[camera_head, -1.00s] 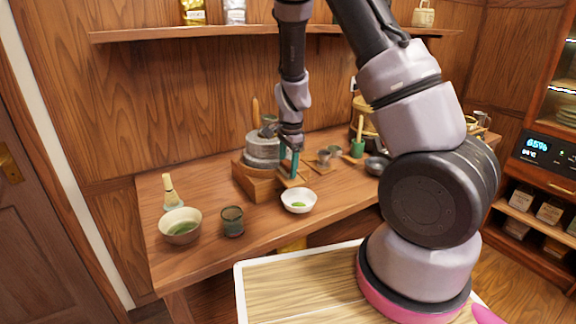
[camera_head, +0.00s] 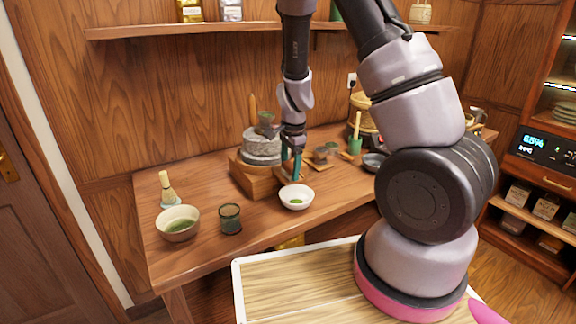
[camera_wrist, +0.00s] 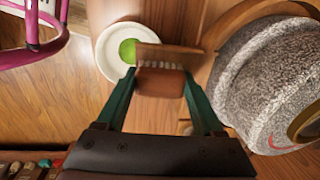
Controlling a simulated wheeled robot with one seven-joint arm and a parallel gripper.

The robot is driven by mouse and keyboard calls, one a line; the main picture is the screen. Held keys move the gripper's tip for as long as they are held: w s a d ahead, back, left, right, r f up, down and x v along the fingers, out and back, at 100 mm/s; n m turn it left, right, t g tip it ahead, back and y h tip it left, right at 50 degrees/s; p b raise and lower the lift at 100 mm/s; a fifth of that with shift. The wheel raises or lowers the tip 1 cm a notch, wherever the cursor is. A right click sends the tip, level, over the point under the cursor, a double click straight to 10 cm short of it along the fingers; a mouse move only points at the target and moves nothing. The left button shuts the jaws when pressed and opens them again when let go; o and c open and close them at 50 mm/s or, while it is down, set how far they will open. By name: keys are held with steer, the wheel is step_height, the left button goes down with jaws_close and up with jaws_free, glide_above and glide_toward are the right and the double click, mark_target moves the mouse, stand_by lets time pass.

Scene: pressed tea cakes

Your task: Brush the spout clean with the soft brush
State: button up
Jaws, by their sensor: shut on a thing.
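My gripper (camera_wrist: 160,95) has its two green fingers closed on the brown wooden body of the soft brush (camera_wrist: 160,82). Pale bristles show past the body, against a thin wooden bar that may be the lip of the spout (camera_wrist: 180,49); I cannot tell whether they touch. The grey stone mill (camera_head: 262,146) stands on a wooden base, and it fills the right of the wrist view (camera_wrist: 268,85). In the head view my gripper (camera_head: 291,166) is beside the mill's right side, hiding the brush and part of the spout. A white bowl (camera_head: 296,204) with green powder sits just in front.
A tea bowl (camera_head: 178,230), a dark cup (camera_head: 231,219) and a whisk on a stand (camera_head: 168,190) are at the table's left. Small cups (camera_head: 320,154), a green holder (camera_head: 355,145) and a dark bowl (camera_head: 373,163) stand to the right. The table's front middle is clear.

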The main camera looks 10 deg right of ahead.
steer(key=shift+s+d, duration=0.2)
steer(key=shift+s, duration=0.3)
steer(key=shift+s+d, duration=0.15)
steer(key=shift+s, duration=0.3)
steer(key=shift+w+a+r, duration=0.1)
steer(key=shift+w+a, duration=0.15)
steer(key=shift+w, duration=0.5)
steer(key=shift+w+a+r, duration=0.1)
steer(key=shift+w+a, duration=0.15)
steer(key=shift+w, duration=0.55)
steer(key=shift+w+a, duration=0.25)
steer(key=shift+w, duration=0.5)
steer(key=shift+s+d+f, duration=0.1)
steer(key=shift+s+d, duration=0.15)
steer(key=shift+s, duration=0.5)
steer(key=shift+s+d+f, duration=0.1)
steer(key=shift+s+d, duration=0.1)
steer(key=shift+s, duration=0.6)
steer(key=shift+s+d+f, duration=0.1)
steer(key=shift+s+d, duration=0.15)
steer(key=shift+s, duration=0.5)
steer(key=s+r, duration=0.1)
steer(key=r, duration=0.1)
steer(key=s+d+r, duration=0.1)
steer(key=s+r, duration=0.1)
steer(key=shift+s+d+r, duration=0.1)
steer(key=shift+s+r, duration=0.1)
steer(key=shift+r, duration=0.1)
steer(key=shift+w, duration=0.1)
